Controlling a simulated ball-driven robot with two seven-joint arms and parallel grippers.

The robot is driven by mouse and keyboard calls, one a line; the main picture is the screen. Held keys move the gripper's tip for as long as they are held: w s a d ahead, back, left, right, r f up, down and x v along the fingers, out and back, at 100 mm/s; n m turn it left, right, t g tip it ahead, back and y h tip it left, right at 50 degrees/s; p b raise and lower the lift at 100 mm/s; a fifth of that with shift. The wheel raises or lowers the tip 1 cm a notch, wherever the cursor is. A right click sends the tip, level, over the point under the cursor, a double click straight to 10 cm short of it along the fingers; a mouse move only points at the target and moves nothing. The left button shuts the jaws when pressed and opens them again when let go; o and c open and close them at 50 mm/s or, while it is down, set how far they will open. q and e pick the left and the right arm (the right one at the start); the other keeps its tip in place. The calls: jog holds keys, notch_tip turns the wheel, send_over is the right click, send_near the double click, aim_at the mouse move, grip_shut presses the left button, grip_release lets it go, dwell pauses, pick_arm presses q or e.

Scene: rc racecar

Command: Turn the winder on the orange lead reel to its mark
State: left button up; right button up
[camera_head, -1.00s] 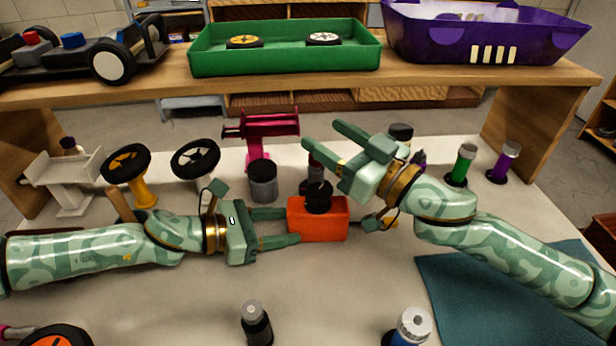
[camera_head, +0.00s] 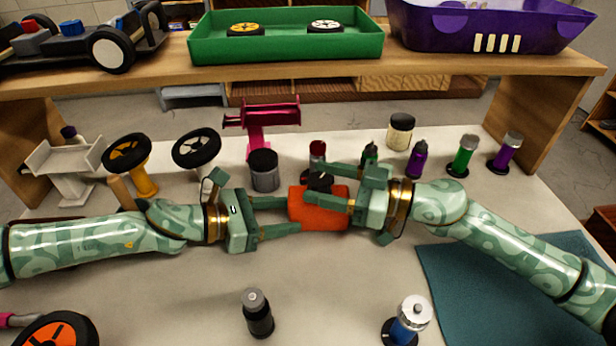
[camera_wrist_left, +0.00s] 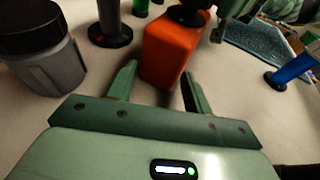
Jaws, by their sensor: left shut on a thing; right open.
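The orange lead reel (camera_head: 318,216) is a block-shaped body on the pale table. My left gripper (camera_head: 294,215) is shut on the reel's body from the left. In the left wrist view the reel (camera_wrist_left: 168,48) stands between the finger ends. The black winder (camera_head: 319,181) sits on top of the reel and is partly hidden by my right gripper; it also shows at the top of the left wrist view (camera_wrist_left: 190,15). My right gripper (camera_head: 316,188) is open, with its fingers either side of the winder. Contact with the winder and the mark cannot be made out.
Behind the reel stand a grey pot (camera_head: 264,172), a magenta stand (camera_head: 262,120), a jar (camera_head: 400,132) and several small bottles. A dark bottle (camera_head: 257,314) and a blue bottle (camera_head: 406,322) stand in front. A teal mat (camera_head: 470,280) lies at the right.

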aim_at(311, 175)
jog(key=shift+x, duration=1.7)
jog(key=c, duration=1)
jog(key=shift+m+t, duration=0.3)
jog(key=m+t+h, duration=0.1)
jog(key=t, duration=0.1)
jog(key=m+t+h, duration=0.1)
jog(key=m+t, duration=0.1)
jog(key=shift+w+r+h, duration=0.15)
jog(key=shift+w+h, duration=0.05)
jog(key=shift+h, duration=0.2)
jog(key=shift+w+d+m+t+h, duration=0.1)
jog(key=shift+d+m+t+h, duration=0.05)
jog(key=shift+m+t+h, duration=1.05)
jog(key=shift+w+d+t+h, duration=0.1)
jog(key=shift+d+t+h, duration=0.1)
jog(key=shift+t+h, duration=0.15)
